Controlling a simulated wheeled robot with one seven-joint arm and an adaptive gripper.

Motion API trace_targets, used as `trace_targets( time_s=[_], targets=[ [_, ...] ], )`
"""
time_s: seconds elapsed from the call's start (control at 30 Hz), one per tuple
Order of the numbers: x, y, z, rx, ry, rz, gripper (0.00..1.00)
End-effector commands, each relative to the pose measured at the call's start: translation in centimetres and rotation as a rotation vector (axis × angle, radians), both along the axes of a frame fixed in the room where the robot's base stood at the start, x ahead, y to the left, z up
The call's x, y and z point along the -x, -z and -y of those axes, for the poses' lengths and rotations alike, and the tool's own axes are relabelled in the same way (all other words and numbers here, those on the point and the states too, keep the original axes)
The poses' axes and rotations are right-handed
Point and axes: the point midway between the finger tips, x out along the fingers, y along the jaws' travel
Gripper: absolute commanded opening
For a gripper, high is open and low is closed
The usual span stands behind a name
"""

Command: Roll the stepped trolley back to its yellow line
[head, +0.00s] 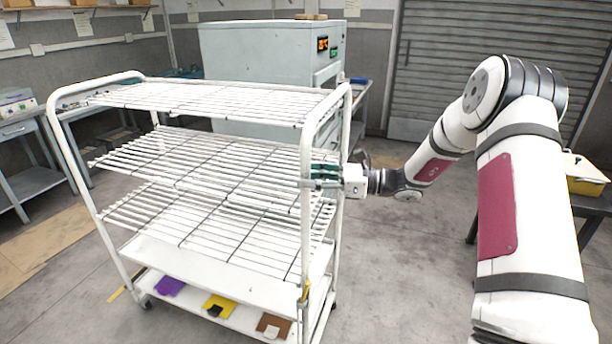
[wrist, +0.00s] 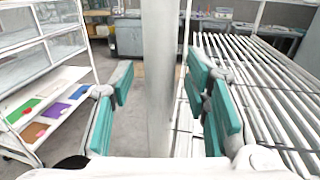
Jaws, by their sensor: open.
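The stepped trolley (head: 150,88) is a white tubular frame with several wire shelves and solid lower shelves. It stands upright left of centre in the head view. My gripper (head: 322,178) is at its right upright, around mid-height. In the wrist view, the white post (wrist: 158,80) stands between the spread teal finger pads of my gripper (wrist: 160,90), with visible gaps on both sides. A short yellow strip (head: 118,293) shows on the floor by the trolley's lower left; the rest of any line is hidden. Wire shelves (wrist: 255,85) lie right of the post.
Purple, yellow and brown pads (head: 219,306) lie on the trolley's bottom shelf. A grey cabinet (head: 255,70) stands behind it. A bench (head: 30,178) is at the left. Another white rack (wrist: 62,80) shows in the wrist view. Open floor (head: 400,265) lies right of the trolley.

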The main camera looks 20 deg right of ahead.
Motion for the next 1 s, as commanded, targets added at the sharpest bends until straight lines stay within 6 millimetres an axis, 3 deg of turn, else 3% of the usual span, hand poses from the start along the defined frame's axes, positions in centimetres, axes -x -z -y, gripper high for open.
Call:
trace_targets(
  time_s=[0.17,0.47,0.6,0.67,1.0],
  targets=[
    [-0.5,0.0,-1.1,0.0,0.0,0.0,0.43],
    [-0.6,0.0,-1.2,0.0,0.0,0.0,0.43],
    [-0.6,0.0,-1.2,0.0,0.0,0.0,0.11],
    [-0.5,0.0,-1.2,0.0,0.0,0.0,0.0],
    [-0.9,0.0,-1.8,0.0,-0.001,0.0,0.0]
  ],
)
